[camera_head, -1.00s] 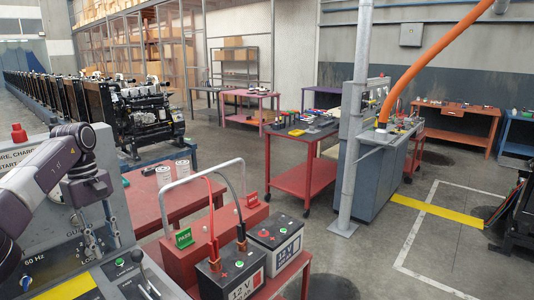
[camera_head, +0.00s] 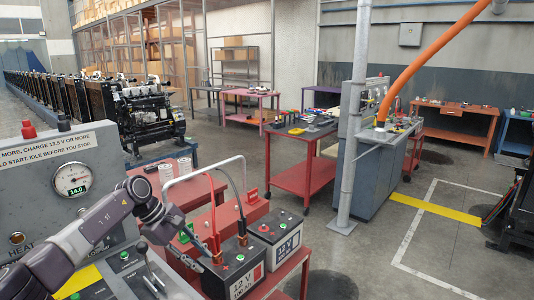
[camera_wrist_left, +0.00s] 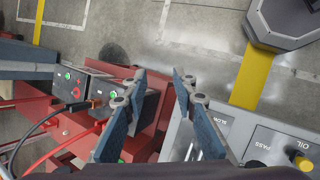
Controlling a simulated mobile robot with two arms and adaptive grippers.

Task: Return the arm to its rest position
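My left arm (camera_head: 95,228) reaches in from the lower left of the head view, in front of the grey control panel (camera_head: 35,190). Its purple-grey wrist is bent, and the left gripper (camera_head: 188,248) points down and to the right, near the batteries. In the left wrist view, the two blue-padded fingers of the left gripper (camera_wrist_left: 160,80) stand apart with nothing held between them. My right arm and gripper are not in view.
Two batteries (camera_head: 232,272) with red and black cables stand on a red cart close to the left gripper. The panel carries a round gauge (camera_head: 71,180) and levers. A grey pole (camera_head: 353,130) rises further right. Open floor (camera_head: 400,260) lies at the right.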

